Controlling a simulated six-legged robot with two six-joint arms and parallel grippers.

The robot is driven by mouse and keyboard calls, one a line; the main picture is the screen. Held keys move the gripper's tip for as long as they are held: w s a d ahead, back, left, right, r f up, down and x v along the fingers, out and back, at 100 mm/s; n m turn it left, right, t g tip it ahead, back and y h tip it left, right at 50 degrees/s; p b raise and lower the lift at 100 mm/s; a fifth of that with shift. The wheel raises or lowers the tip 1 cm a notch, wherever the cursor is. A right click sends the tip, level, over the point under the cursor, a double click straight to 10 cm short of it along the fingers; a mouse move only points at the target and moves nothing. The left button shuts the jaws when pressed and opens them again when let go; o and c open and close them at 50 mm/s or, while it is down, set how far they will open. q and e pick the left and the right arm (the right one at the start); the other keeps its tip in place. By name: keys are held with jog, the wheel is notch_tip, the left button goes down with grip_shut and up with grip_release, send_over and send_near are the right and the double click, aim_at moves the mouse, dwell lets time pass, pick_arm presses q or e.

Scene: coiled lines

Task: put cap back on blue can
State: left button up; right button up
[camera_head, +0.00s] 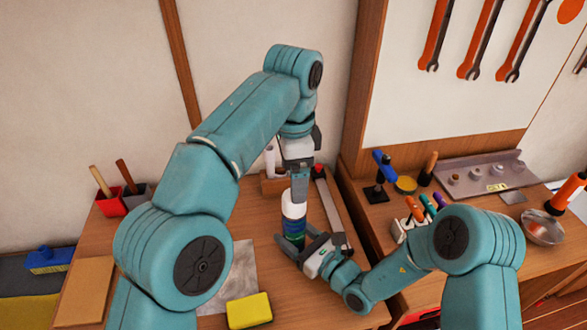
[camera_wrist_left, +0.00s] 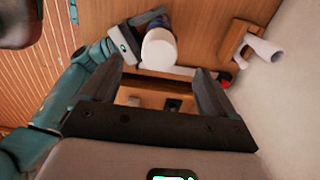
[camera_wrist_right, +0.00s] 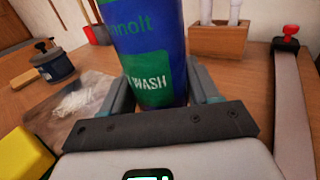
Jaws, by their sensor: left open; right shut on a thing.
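The blue can (camera_head: 293,226) stands on the left bench, with a green label that shows large in the right wrist view (camera_wrist_right: 150,45). A white cap (camera_head: 293,204) shows on its top; in the left wrist view the cap (camera_wrist_left: 158,48) is a rounded white form over the can. I cannot tell if it is fully seated. My right gripper (camera_head: 306,246) is shut around the can's lower part. My left gripper (camera_head: 299,188) is open and points down just above the cap. In the left wrist view its fingers are apart with nothing between them.
A yellow sponge (camera_head: 250,310) and a grey sheet (camera_head: 237,268) lie in front of the can. A wooden holder (camera_head: 272,184) with white bottles stands behind. A long grey bar (camera_head: 331,207) with a red knob lies to the right. Red and dark pots (camera_head: 110,206) stand left.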

dwell(0.3)
jog(key=o, duration=1.6)
